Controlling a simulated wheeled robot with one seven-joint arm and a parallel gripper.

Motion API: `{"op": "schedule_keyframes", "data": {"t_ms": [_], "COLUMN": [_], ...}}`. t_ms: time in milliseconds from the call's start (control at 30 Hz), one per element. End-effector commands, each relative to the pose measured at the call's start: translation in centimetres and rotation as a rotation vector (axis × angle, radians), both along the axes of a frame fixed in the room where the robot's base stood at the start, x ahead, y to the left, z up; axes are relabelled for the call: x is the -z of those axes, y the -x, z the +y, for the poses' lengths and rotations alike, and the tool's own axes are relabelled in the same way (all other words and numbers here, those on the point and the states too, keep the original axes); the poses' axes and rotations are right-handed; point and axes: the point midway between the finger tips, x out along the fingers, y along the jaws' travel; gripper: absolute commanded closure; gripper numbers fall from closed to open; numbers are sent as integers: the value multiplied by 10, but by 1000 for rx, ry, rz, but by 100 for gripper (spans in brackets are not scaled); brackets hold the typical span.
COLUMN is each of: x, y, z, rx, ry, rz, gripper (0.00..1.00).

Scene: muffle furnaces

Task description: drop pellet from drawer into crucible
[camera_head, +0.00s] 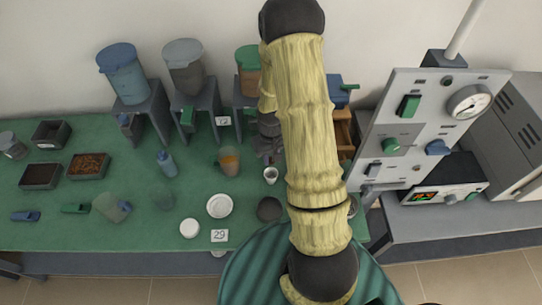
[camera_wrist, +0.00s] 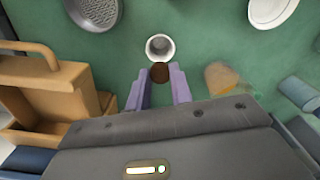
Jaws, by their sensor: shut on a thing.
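A small white crucible (camera_head: 271,175) stands upright on the green bench; in the wrist view the crucible (camera_wrist: 160,47) lies just beyond my fingertips, its mouth toward the camera. My gripper (camera_wrist: 160,82) is shut on a dark brown pellet (camera_wrist: 160,72), held between the two purple fingertips, close to the crucible's near rim in the picture. Its height above the crucible is hard to tell. In the head view my gripper (camera_head: 268,155) is just above the crucible in the picture, partly behind my arm. A wooden drawer (camera_wrist: 52,92) is at the left of the wrist view; it also shows at the head view's right (camera_head: 343,134).
A beaker of orange liquid (camera_head: 229,161) stands close left of the crucible. A white dish (camera_head: 219,206), a white disc (camera_head: 190,228) and a dark round dish (camera_head: 269,209) lie nearer. Hoppers on stands (camera_head: 185,65) line the back. The furnace control panel (camera_head: 420,130) rises at the right.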

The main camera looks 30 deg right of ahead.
Motion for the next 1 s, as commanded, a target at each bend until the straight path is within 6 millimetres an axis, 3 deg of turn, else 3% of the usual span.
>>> {"op": "schedule_keyframes", "data": {"t_ms": [1000], "x": [49], "y": [0], "z": [0], "rx": [0], "ry": [0], "rz": [0], "gripper": [99]}}
